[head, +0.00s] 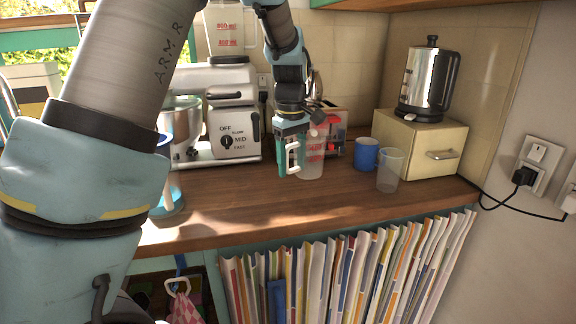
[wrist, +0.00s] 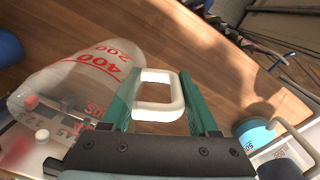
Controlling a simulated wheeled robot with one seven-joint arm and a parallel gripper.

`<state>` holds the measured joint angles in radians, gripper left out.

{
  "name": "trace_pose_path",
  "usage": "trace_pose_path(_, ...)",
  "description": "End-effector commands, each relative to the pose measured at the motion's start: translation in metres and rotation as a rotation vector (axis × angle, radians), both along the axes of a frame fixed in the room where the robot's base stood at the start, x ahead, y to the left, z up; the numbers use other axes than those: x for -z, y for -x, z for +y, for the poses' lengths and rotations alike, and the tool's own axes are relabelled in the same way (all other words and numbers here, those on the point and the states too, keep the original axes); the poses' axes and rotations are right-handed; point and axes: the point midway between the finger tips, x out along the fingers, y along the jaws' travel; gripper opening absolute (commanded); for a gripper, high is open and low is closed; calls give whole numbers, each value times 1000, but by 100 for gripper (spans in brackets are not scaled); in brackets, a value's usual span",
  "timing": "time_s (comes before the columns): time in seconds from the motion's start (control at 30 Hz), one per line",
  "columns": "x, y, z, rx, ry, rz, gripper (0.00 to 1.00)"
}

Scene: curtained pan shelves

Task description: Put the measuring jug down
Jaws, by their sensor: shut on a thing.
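The measuring jug (head: 312,162) is clear with red markings and a white handle. It is upright in the head view, over the wooden counter, just in front of the toaster. My gripper (head: 291,170) points down on the jug's left side, shut on its handle. In the wrist view the handle lies between the green fingers of my gripper (wrist: 163,75), and the clear body of the jug (wrist: 85,80) with red numbers extends to the left. I cannot tell whether the jug's base touches the counter.
A blue mug (head: 366,154) and a clear cup (head: 390,170) stand right of the jug. A kettle (head: 428,80) sits on a cream bread bin (head: 430,140). A stand mixer (head: 232,130) is at left, a toaster (head: 334,128) behind. The front counter (head: 290,205) is clear.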

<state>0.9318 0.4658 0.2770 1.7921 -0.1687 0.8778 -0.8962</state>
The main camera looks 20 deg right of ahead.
Motion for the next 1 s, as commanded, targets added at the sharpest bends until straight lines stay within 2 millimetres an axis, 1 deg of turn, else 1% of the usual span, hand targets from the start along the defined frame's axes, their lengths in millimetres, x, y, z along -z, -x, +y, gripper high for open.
trace_pose_path(0.53,-3,1,-1,2,0,0,0)
trace_pose_path(1.0,42,1,-1,2,-1,1,0)
